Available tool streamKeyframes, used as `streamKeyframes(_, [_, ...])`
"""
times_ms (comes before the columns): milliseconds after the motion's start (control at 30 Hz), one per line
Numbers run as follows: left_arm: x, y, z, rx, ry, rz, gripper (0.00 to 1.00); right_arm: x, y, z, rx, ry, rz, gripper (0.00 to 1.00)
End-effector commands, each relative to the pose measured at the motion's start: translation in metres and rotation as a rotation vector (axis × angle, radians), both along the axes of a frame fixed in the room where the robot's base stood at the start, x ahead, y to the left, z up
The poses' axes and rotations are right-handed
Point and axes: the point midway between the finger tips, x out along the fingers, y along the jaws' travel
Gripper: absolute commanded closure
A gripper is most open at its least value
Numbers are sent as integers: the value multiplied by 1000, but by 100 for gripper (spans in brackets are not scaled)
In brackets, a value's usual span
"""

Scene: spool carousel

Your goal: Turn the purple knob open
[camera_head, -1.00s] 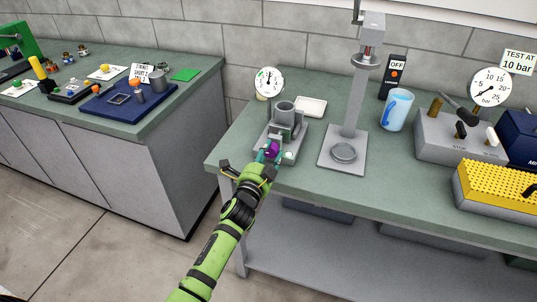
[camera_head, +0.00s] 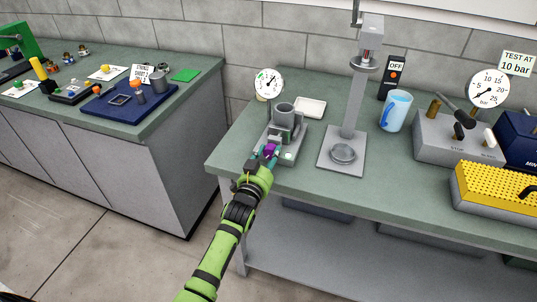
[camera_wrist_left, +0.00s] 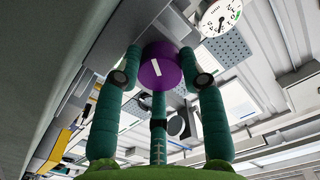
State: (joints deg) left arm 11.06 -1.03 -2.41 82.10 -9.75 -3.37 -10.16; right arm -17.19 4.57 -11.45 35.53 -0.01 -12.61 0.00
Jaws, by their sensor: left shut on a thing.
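The purple knob (camera_head: 270,151) sits on the front of a small grey fixture (camera_head: 289,143) near the left end of the green bench. It also shows in the left wrist view (camera_wrist_left: 160,68), a purple disc with a white mark that runs slantwise. My left gripper (camera_head: 267,156) is shut on the knob. Its teal fingers (camera_wrist_left: 161,80) stand around the knob, one on each side and one below. A grey cup-shaped part (camera_head: 284,112) stands on the fixture. A round dial gauge (camera_head: 269,82) stands behind it. My right gripper is not in view.
A grey press stand (camera_head: 343,152) is to the right of the fixture, with a blue mug (camera_head: 397,110) beyond it. A white tray (camera_head: 310,107) lies behind. A second bench (camera_head: 190,71) is at left, with a floor gap between.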

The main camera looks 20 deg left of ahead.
Motion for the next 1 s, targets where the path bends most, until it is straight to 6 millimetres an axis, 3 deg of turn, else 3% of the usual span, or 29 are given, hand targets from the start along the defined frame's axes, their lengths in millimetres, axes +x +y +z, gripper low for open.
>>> streamKeyframes(500, [1, 0, 2, -415, 11, 0, 92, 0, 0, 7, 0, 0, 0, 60])
streamKeyframes(1000, [1, 1, 4, -549, 11, 0, 92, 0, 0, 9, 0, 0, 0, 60])
